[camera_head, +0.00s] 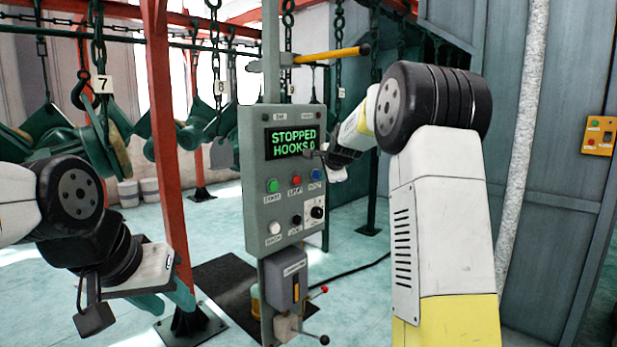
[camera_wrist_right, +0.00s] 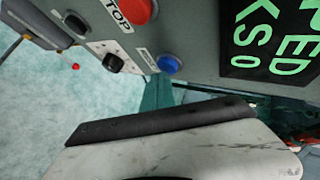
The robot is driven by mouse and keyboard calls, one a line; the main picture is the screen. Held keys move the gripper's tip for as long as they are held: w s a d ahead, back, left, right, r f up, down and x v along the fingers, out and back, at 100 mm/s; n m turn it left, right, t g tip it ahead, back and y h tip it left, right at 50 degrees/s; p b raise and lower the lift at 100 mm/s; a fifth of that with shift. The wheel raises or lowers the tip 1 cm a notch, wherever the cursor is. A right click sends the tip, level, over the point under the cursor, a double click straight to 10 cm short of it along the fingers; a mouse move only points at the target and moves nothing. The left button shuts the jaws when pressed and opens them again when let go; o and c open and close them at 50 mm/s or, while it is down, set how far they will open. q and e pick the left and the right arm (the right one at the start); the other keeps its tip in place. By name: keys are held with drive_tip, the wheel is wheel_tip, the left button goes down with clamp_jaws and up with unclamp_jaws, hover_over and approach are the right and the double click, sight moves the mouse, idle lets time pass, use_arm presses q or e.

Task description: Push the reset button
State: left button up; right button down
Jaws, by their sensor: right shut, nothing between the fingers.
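The reset button is the blue button (camera_head: 316,174) at the upper right of the grey control panel (camera_head: 257,200), right of the red stop button (camera_head: 295,180) and green button (camera_head: 273,185). In the right wrist view the blue button (camera_wrist_right: 169,64) shows clear and uncovered, with the red stop button (camera_wrist_right: 135,10) beside it.
The display (camera_head: 292,142) reads STOPPED HOOKS 0. A black knob (camera_head: 317,212), a small black switch and a white button (camera_head: 274,228) sit below the buttons. A grey box (camera_head: 287,280) and levers are lower. Red posts and hanging chains stand behind at left.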

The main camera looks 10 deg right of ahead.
drive_tip(key=shift+s+d, duration=0.3)
drive_tip(key=shift+s, duration=0.1)
drive_tip(key=shift+d, duration=0.1)
drive_tip(key=s+d, duration=0.1)
drive_tip(key=s, duration=0.1)
drive_tip(key=s+d, duration=0.2)
idle(0.4)
